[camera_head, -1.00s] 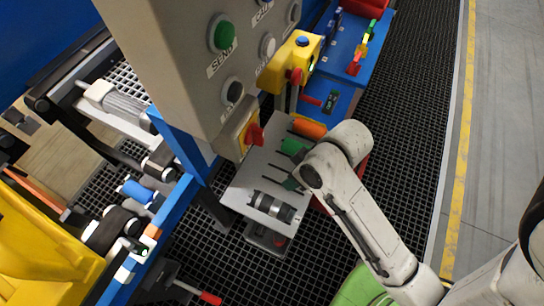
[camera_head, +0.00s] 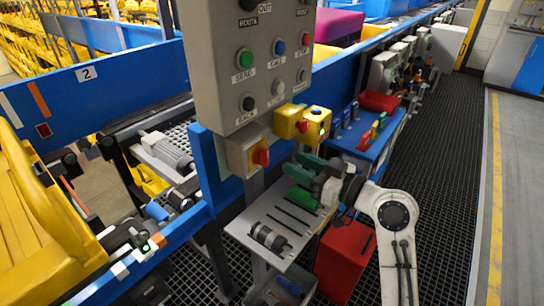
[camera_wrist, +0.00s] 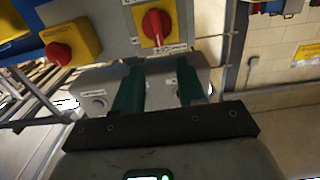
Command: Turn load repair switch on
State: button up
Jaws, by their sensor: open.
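A red rotary knob on a yellow plate (camera_head: 261,157) is on the front of a grey box low on the control post. In the wrist view a red knob on a yellow plate (camera_wrist: 155,25) sits at the top centre, with a label too blurred to read. I cannot tell from the labels which one is the load repair switch. My gripper (camera_head: 304,168) has green fingers and stands right of the grey box, apart from the knob. In the wrist view my gripper (camera_wrist: 158,78) is open and empty, its fingers below the knob.
A yellow box with a red button (camera_head: 302,127) is beside the post; a yellow box with a red knob (camera_wrist: 66,48) shows in the wrist view. A grey panel of buttons (camera_head: 250,60) is above. A slotted tray with a dark cylinder (camera_head: 268,238) lies below.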

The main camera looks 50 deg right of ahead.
aim_at(268, 151)
jog(key=w+p, duration=0.1)
jog(key=w, duration=0.6)
jog(key=shift+w+a+p, duration=0.15)
jog(key=shift+w+p, duration=0.15)
jog(key=shift+w, duration=0.1)
grip_shut()
